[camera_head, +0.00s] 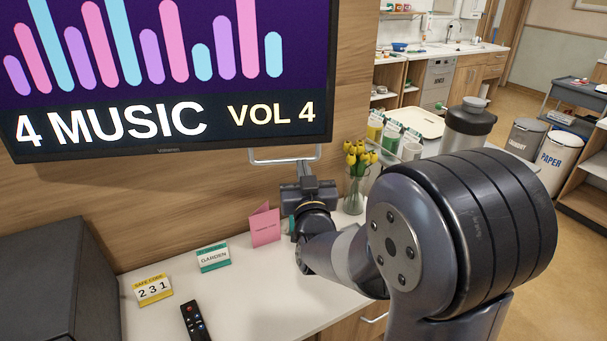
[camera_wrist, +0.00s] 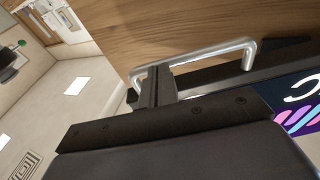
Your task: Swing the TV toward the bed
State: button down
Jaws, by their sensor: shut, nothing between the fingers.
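The TV (camera_head: 165,75) hangs in front of a wood panel at the upper left of the head view, its lit screen reading "4 MUSIC VOL 4". A pale metal bar handle (camera_head: 285,161) hangs below its lower right edge. My gripper (camera_head: 306,172) is just below the right part of this handle, shut and empty. In the wrist view the handle (camera_wrist: 205,56) lies across the top, with the TV screen (camera_wrist: 298,108) at the right. The gripper fingers (camera_wrist: 155,88) overlap the handle's left part there; I cannot tell whether they touch it. No bed is in view.
Below the TV, a white counter holds a remote (camera_head: 195,321), a yellow card (camera_head: 152,290), a green card (camera_head: 214,257), a pink card (camera_head: 265,226) and a vase of yellow tulips (camera_head: 356,180). A dark box (camera_head: 55,285) stands at left. A jug (camera_head: 467,128) stands behind my arm.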

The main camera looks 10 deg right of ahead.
jog(key=w+d+n+y+b, duration=0.1)
jog(key=w+y+b, duration=0.3)
jog(key=w+b, duration=0.4)
jog(key=w+n, duration=0.1)
jog(key=w, duration=0.1)
jog(key=shift+w+r, duration=0.4)
jog(key=shift+d, duration=0.1)
